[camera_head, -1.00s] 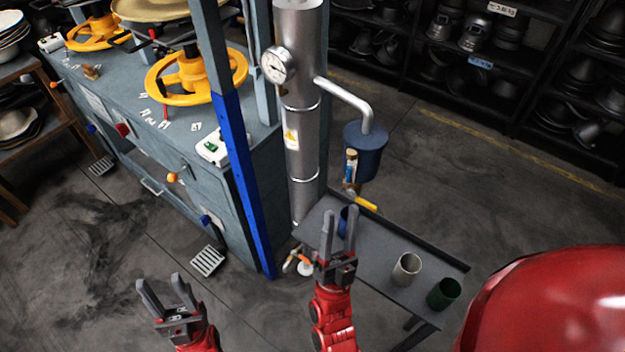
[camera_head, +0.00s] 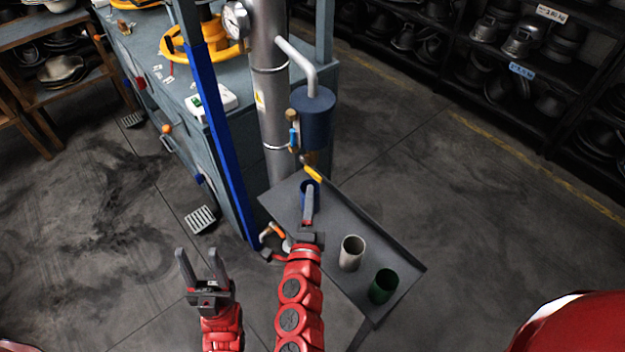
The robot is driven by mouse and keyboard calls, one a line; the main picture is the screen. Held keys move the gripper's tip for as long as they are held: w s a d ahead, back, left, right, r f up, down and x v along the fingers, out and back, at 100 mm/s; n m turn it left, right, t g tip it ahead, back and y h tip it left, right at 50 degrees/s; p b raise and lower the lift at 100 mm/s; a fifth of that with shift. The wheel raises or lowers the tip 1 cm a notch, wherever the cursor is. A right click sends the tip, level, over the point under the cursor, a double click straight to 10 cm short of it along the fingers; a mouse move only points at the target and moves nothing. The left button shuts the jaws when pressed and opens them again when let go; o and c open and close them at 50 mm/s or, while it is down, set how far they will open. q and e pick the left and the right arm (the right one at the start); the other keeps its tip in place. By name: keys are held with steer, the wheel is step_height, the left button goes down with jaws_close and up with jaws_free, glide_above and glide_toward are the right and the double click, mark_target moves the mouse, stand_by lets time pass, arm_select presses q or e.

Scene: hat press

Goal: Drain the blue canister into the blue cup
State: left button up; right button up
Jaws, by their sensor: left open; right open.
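The blue canister (camera_head: 313,122) hangs from a bent pipe, with a yellow-handled valve (camera_head: 312,168) below it. The blue cup (camera_head: 304,188) stands on the grey side table (camera_head: 345,215) under the canister. My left gripper (camera_head: 203,252) is open and empty over the floor, left of the table.
A grey cup (camera_head: 351,254) and a green cup (camera_head: 384,286) stand on the table's right part. A blue post (camera_head: 222,145) and the steel column (camera_head: 268,90) rise beside the table. An orange-handled pipe valve (camera_head: 274,231) is left of my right gripper. Floor at right is clear.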

mark_target(313, 176)
steer(key=w, duration=0.3)
steer(key=w+d+b, duration=0.1)
steer(key=w, duration=0.1)
steer(key=w+b, duration=0.1)
steer(key=w, duration=0.2)
steer(key=shift+w+d, duration=0.35)
jaws_close()
stand_by(1.0)
